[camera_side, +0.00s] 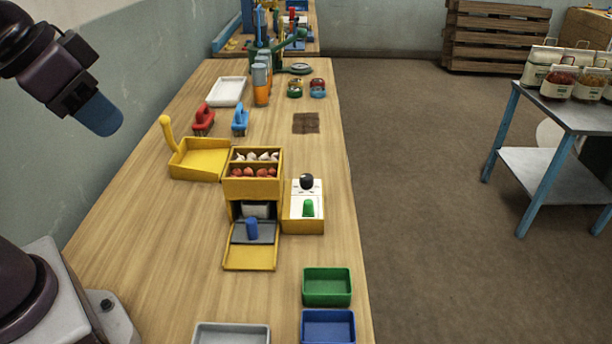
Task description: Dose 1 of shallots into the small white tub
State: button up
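A yellow dispenser (252,188) stands mid-table. Its top has two compartments: white bulbs (256,156) at the back and reddish-brown bulbs (252,172), which look like the shallots, in front. A small white thing (256,211), possibly the white tub, is partly visible in the dark opening below; its inside is hidden. A grey plate with a blue knob (252,229) is in front of it.
Green (327,300), blue (328,312) and grey (232,335) bins stand at the near end. A yellow dustpan (199,160), red (203,120) and blue (240,120) brushes and a white tray (226,91) lie behind. The table's left side (150,240) is clear.

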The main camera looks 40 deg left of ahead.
jog(key=shift+o, duration=0.5)
jog(key=o, duration=0.3)
jog(key=shift+f, duration=0.1)
jog(key=shift+o, duration=0.4)
jog(key=shift+w+f+g, duration=0.65)
jog(key=shift+f+g, duration=0.05)
jog(key=shift+f, duration=0.25)
jog(key=m+g, duration=0.2)
jog(key=g, duration=0.2)
send_over(307, 176)
jog(key=shift+f, duration=7.5)
notch_tip(307, 176, down, 12)
jog(key=shift+f, duration=0.15)
